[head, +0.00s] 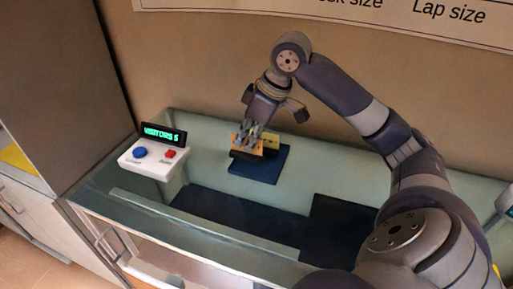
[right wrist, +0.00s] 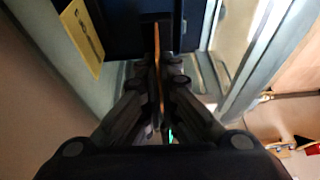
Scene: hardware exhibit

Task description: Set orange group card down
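The orange group card (head: 240,139) is in the fingers of my right gripper (head: 251,140), just above a dark blue base (head: 260,168) on the glass counter. In the right wrist view the card (right wrist: 158,62) shows edge-on as a thin orange strip between the fingers of the right gripper (right wrist: 160,80), which are closed on it. A dark block (head: 246,155) lies below the card. Whether the card touches the block or base is hard to tell. My left gripper is in neither view.
A yellow card with dark print (right wrist: 82,38) stands beside the blue base; it also shows in the head view (head: 272,143). A white counter box (head: 153,158) with a blue and a red button reads "VISITORS 5". Wall behind; open glass in front of the base.

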